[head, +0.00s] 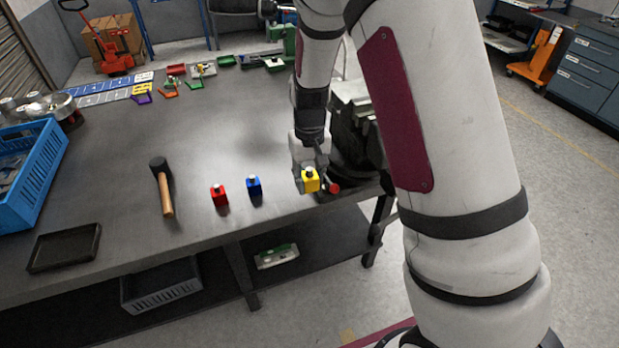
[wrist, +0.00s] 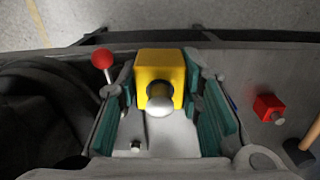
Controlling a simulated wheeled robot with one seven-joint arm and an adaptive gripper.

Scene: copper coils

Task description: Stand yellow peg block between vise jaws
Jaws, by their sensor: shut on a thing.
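The yellow peg block (head: 311,182) has a silvery peg pointing up and looks upright. My gripper (head: 308,177) points down and is shut on it, near the table's front edge. In the wrist view the block (wrist: 160,66) sits between my fingers, with its peg towards the camera. The vise jaw gap cannot be made out clearly.
A blue peg block (head: 254,185) and a red peg block (head: 219,195) stand left of my gripper. A hammer (head: 163,186), a black tray (head: 64,248) and a blue crate (head: 30,170) lie further left. The middle of the table is clear.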

